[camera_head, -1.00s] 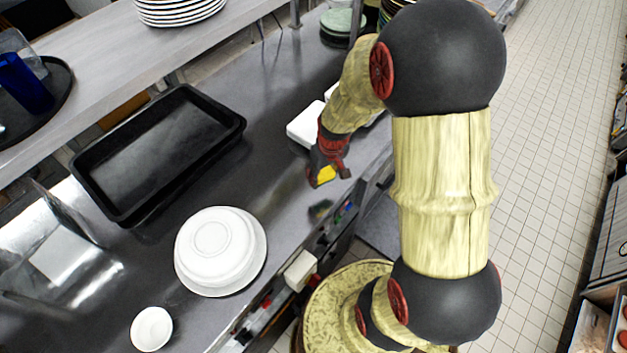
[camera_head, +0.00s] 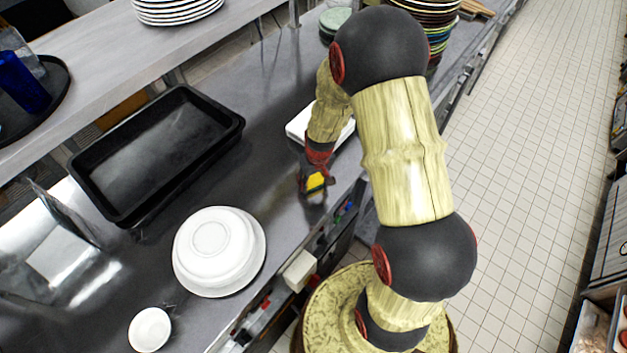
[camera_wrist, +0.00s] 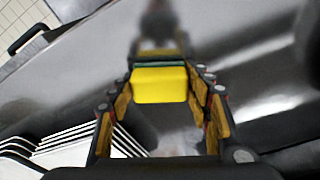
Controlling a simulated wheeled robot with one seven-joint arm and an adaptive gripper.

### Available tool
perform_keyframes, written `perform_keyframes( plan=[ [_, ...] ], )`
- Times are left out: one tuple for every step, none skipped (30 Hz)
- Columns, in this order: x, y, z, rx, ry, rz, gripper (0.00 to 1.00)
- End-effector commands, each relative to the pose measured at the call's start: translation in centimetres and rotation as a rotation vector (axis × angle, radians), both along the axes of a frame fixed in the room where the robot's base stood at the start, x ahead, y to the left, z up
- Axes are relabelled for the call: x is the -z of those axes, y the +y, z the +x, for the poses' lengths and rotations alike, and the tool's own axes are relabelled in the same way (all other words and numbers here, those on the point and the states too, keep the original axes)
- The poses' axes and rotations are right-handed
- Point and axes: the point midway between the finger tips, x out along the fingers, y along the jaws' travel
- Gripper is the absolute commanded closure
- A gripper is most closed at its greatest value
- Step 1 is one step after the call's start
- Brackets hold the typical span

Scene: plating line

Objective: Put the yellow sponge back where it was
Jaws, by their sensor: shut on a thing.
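The yellow sponge (camera_head: 315,181) is held between the fingers of my gripper (camera_head: 314,186), over the front part of the steel counter (camera_head: 270,150). In the wrist view the sponge (camera_wrist: 160,84) is a yellow block with a dark green layer along its far edge. The fingers of my gripper (camera_wrist: 160,92) close on both its sides. The counter's shiny surface lies beyond it. I cannot tell whether the sponge touches the counter or hangs just above it.
A black tray (camera_head: 232,122) lies at the left. A stacked white bowl and plate (camera_head: 212,245) and a small white bowl (camera_head: 150,329) stand nearer. White dishes (camera_head: 300,124) sit behind my gripper, and stacked plates (camera_head: 437,20) farther back. Bare counter lies between tray and gripper.

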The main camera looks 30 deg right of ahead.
Motion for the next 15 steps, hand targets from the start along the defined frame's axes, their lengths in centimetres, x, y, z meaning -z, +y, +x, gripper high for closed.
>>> perform_keyframes(
  plan=[
    [0.12,0.0,-0.01,0.0,0.0,0.0,0.78],
    [0.23,0.0,-0.02,0.0,0.0,0.0,0.78],
    [0.38,0.0,-0.02,0.0,0.0,0.0,0.78],
    [0.47,0.0,-0.03,0.0,0.001,0.0,0.78],
    [0.37,0.01,-0.03,0.0,0.001,0.0,0.49],
    [0.34,0.01,-0.04,0.0,0.001,0.0,0.47],
    [0.33,0.01,-0.04,0.0,0.001,0.0,0.45],
    [0.33,0.01,-0.04,0.0,0.001,0.0,0.44],
    [0.33,0.01,-0.05,0.0,0.001,0.0,0.41],
    [0.32,0.01,-0.04,0.0,0.001,0.0,0.4],
    [0.32,0.01,-0.04,0.0,0.001,0.0,0.38],
    [0.32,0.01,-0.04,0.0,0.001,0.0,0.36],
    [0.32,0.01,-0.04,0.0,0.001,0.0,0.34],
    [0.32,0.01,-0.04,0.0,0.001,0.0,0.33],
    [0.32,0.01,-0.04,0.0,0.001,0.0,0.33]
  ],
)
